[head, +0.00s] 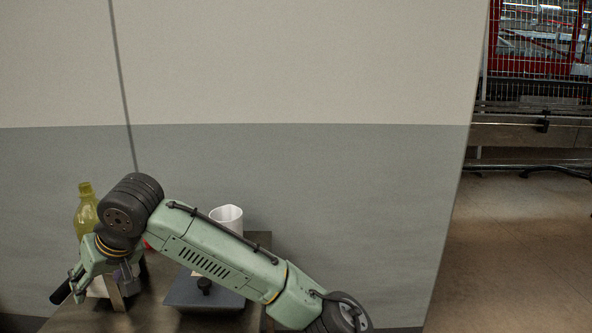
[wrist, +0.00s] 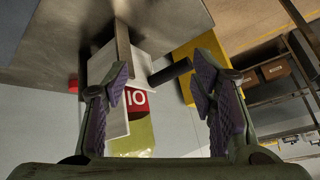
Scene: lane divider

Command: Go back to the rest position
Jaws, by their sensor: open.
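My gripper (wrist: 162,92) is open in the wrist view, its two purple-padded fingers wide apart with nothing held between the pads. Beyond the fingers are a white box-like thing (wrist: 144,68), a red panel marked 10 (wrist: 137,101) and a yellow-green surface (wrist: 134,139). In the head view my green arm reaches from the lower right to the left, over a metal-topped table (head: 155,312). The gripper end is low at the left, beside a thin upright plate (head: 116,294); its fingertips are hard to make out there.
A yellow-green bottle (head: 86,211) stands behind the gripper end. A white cup (head: 228,215) and a dark grey box (head: 204,294) are partly hidden by my arm. A grey wall panel (head: 330,190) stands close behind the table. Open floor (head: 515,255) lies to the right.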

